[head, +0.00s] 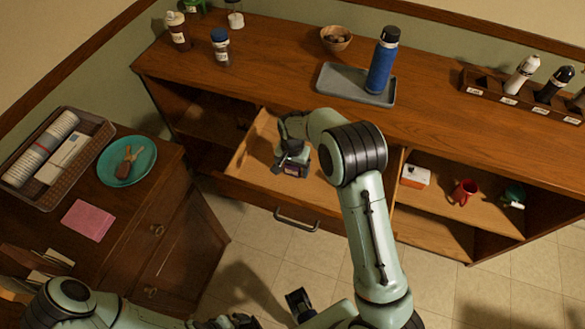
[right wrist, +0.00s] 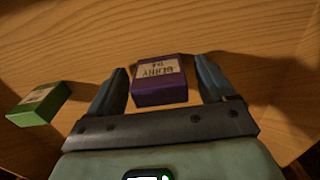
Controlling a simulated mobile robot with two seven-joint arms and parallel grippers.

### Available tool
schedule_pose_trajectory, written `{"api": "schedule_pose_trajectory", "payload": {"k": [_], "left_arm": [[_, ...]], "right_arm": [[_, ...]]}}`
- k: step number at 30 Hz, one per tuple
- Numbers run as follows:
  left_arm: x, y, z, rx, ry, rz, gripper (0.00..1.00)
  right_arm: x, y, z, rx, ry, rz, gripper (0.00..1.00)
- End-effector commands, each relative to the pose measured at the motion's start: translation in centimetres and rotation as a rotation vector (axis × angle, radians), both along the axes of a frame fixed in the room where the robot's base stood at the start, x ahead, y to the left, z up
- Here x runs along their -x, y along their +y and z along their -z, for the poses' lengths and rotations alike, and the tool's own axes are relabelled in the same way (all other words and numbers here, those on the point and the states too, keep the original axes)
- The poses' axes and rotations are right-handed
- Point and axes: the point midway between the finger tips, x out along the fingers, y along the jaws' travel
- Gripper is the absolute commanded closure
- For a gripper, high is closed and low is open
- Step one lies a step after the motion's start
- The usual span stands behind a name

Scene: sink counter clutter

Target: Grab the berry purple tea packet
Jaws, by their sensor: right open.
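My right gripper (right wrist: 161,66) is open, with one finger on each side of the packet and a gap visible at both sides. In the head view my right gripper (head: 292,163) reaches down into the open drawer (head: 245,165) and mostly hides the packet. A green packet (right wrist: 38,104) lies to the left. My left gripper (head: 232,322) is partly visible at the bottom edge, away from the drawer.
The counter above holds a grey tray (head: 335,83) with a blue bottle (head: 382,65), a wooden bowl (head: 336,40) and several jars. The right shelf holds a red mug (head: 463,192) and a white box (head: 415,176). A side cabinet carries a teal plate (head: 112,170) and a basket (head: 95,130).

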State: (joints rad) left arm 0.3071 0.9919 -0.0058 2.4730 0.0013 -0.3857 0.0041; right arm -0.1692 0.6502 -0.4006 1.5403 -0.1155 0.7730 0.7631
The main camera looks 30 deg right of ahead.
Motion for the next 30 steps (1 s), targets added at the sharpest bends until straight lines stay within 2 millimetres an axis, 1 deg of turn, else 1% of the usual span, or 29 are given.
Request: {"api": "schedule_pose_trajectory", "payload": {"k": [4,5,6,8,9,17,20,23,26,30], "left_arm": [[0.0,0.0,0.0,0.0,0.0,0.0,0.01],[0.0,0.0,0.0,0.0,0.0,0.0,0.01],[0.0,0.0,0.0,0.0,0.0,0.0,0.01],[0.0,0.0,0.0,0.0,0.0,0.0,0.01],[0.0,0.0,0.0,0.0,0.0,0.0,0.01],[0.0,0.0,0.0,0.0,0.0,0.0,0.01],[0.0,0.0,-0.1,0.0,0.0,0.0,0.01],[-0.1,0.0,-0.2,0.0,-0.001,0.0,0.01],[-0.1,0.0,-0.3,0.0,-0.001,0.0,0.01],[-0.3,0.0,-0.7,0.0,-0.003,0.0,0.01]], "right_arm": [[0.0,0.0,0.0,0.0,0.0,0.0,0.17],[0.0,0.0,0.0,0.0,0.0,0.0,0.27],[0.0,0.0,0.0,0.0,0.0,0.0,0.4],[0.0,0.0,0.0,0.0,0.0,0.0,0.59],[0.0,0.0,0.0,0.0,0.0,0.0,0.72],[0.0,0.0,-0.1,0.0,0.0,0.0,0.72],[-0.1,0.0,-0.6,0.0,-0.003,0.0,0.72],[-0.1,0.0,-1.8,0.0,-0.003,-0.001,0.72],[-0.2,0.1,-4.0,0.0,-0.006,-0.002,0.72],[-0.2,0.1,-8.1,-0.001,-0.007,-0.001,0.72]]}}
